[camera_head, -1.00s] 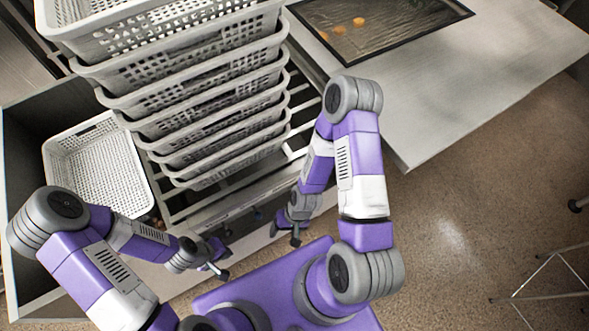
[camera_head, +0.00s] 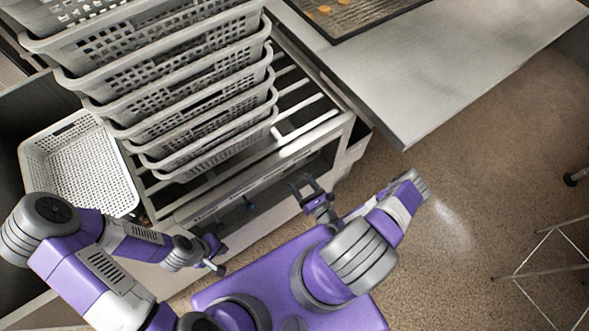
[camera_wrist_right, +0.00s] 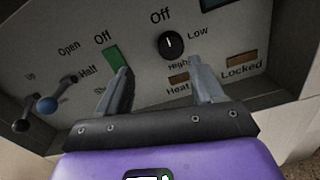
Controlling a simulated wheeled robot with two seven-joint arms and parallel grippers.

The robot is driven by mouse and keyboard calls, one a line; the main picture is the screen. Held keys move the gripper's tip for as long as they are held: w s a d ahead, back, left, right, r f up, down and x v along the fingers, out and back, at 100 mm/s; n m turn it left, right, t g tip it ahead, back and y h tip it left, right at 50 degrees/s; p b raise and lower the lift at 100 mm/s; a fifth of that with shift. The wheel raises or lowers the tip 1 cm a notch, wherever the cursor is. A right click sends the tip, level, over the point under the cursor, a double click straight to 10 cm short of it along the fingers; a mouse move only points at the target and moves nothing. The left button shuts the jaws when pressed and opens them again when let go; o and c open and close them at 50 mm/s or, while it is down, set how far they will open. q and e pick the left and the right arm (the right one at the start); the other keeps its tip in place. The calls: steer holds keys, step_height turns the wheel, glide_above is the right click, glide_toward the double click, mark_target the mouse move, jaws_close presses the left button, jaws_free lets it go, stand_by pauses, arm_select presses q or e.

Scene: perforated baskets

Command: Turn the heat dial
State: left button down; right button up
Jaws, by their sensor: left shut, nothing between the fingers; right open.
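The heat dial (camera_wrist_right: 171,45) is a round black knob on the grey control panel in the right wrist view. Its white mark points up toward "Off"; "Low", "High" and "Heat" labels sit around it. My right gripper (camera_wrist_right: 161,82) is open, its fingers facing the panel on either side of the space below the dial. It looks apart from the dial, with nothing between its fingers. In the head view my right gripper (camera_head: 308,186) is in front of the machine's front side; the dial cannot be made out there. My left gripper (camera_head: 219,262) is shut and empty, lower left.
A green switch (camera_wrist_right: 114,58) sits left of the dial. A blue-knobbed lever (camera_wrist_right: 47,104) and a black-knobbed lever (camera_wrist_right: 20,125) stick out further left. Stacked perforated baskets (camera_head: 185,85) stand above the machine. A metal counter (camera_head: 420,80) is at right; open floor lies below it.

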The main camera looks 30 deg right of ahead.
steer(key=w+d+b, duration=0.1)
steer(key=w, duration=0.6)
steer(key=shift+w+f+m+h, duration=0.2)
steer(key=shift+m+h, duration=0.1)
steer(key=shift+h, duration=0.1)
steer(key=c, duration=1.1)
steer(key=shift+o, duration=0.2)
